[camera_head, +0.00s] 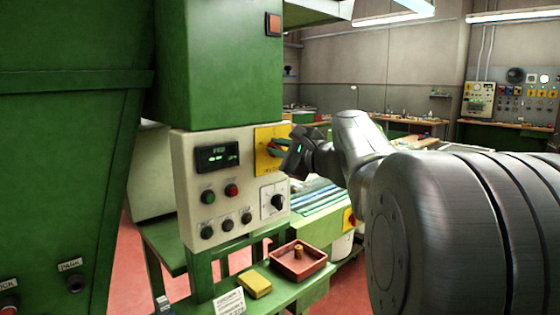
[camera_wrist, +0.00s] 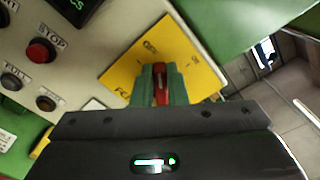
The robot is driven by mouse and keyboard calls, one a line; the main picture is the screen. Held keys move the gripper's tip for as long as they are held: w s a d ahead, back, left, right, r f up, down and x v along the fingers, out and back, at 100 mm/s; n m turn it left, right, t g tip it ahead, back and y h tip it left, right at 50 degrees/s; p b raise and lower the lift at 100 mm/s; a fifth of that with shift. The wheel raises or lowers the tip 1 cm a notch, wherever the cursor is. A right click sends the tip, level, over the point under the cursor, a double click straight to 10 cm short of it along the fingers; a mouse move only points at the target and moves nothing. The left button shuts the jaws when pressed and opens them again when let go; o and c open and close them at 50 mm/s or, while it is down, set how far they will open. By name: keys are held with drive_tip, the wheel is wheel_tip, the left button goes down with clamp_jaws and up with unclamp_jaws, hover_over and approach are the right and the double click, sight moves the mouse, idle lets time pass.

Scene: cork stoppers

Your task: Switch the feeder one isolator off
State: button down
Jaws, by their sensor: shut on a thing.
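The feeder isolator is a yellow plate (camera_head: 264,163) on the right of the pale control panel (camera_head: 185,185), with a red rotary handle. The plate (camera_wrist: 122,78) fills the middle of the wrist view, its printed marks only partly readable. My gripper (camera_head: 281,149) is at the plate from the right. In the wrist view my gripper (camera_wrist: 161,76) has its two green fingers either side of the red handle (camera_wrist: 161,92), shut on it. The handle lies between the fingers, along their direction. In the head view my gripper mostly hides it.
Below the plate is a black rotary knob (camera_head: 278,202) on a white plate. A display (camera_head: 217,157) and several push buttons sit to the left. A shelf underneath bears a red tray (camera_head: 314,263) and a yellow block (camera_head: 255,284). A green housing (camera_head: 220,65) stands above the panel.

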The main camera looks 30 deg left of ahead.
drive_tip(key=n+b, duration=0.2)
drive_tip(key=f+n+b, duration=0.1)
drive_tip(key=n+b, duration=0.1)
drive_tip(key=b, duration=0.1)
drive_tip(key=n+b, duration=0.2)
drive_tip(key=n, duration=0.1)
drive_tip(key=shift+s+a+f+b, duration=0.15)
drive_tip(key=shift+s+f+b, duration=0.05)
drive_tip(key=shift+f+b, duration=0.2)
drive_tip(key=shift+n, duration=0.3)
drive_tip(key=c, duration=1.4)
unclamp_jaws()
drive_tip(key=shift+c, duration=0.2)
drive_tip(key=v, duration=1.4)
drive_tip(key=shift+b, duration=0.3)
